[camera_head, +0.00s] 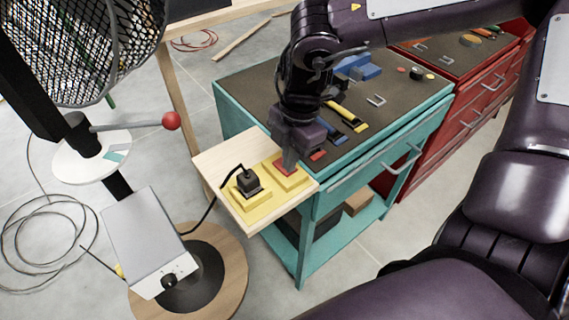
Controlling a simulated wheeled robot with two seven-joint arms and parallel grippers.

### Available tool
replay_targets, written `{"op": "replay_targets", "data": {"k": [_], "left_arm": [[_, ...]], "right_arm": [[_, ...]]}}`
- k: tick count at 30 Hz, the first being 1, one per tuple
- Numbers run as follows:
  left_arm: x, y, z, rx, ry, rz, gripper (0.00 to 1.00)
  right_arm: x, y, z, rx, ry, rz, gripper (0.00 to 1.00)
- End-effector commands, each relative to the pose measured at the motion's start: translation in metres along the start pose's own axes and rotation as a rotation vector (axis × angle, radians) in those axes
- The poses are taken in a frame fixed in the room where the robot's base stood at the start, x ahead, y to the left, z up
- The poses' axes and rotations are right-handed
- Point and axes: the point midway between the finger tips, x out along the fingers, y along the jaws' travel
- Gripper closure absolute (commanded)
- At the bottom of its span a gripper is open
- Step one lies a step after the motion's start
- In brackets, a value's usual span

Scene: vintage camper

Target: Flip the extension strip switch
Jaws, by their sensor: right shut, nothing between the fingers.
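The extension strip (264,188) is a yellow block on a light wooden board. A black plug (248,180) with a black cord sits in its left part. A red switch (281,168) shows on its right part. My right gripper (289,162) is shut and empty, pointing down at the red switch. Its fingertips are over or on the switch and hide part of it; I cannot tell whether they touch. Which way the switch is tilted is too small to tell. My left gripper is not in view.
The wooden board (215,158) juts from a teal cart (425,112) with tools on top. A red cabinet (455,105) adjoins it. A caged fan (85,45) and a red-knobbed lever (171,121) stand at left. Loose cable (35,262) lies on the floor.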

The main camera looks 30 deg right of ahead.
Motion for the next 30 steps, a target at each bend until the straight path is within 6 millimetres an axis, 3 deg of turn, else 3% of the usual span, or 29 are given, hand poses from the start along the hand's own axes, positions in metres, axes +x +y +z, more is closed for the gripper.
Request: {"op": "replay_targets", "data": {"k": [11, 30], "left_arm": [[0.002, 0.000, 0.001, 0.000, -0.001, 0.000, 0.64], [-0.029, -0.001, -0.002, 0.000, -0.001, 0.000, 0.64]], "right_arm": [[0.002, 0.000, 0.000, 0.000, 0.000, 0.001, 1.00], [-0.047, 0.000, -0.007, 0.000, 0.000, 0.001, 1.00]]}}
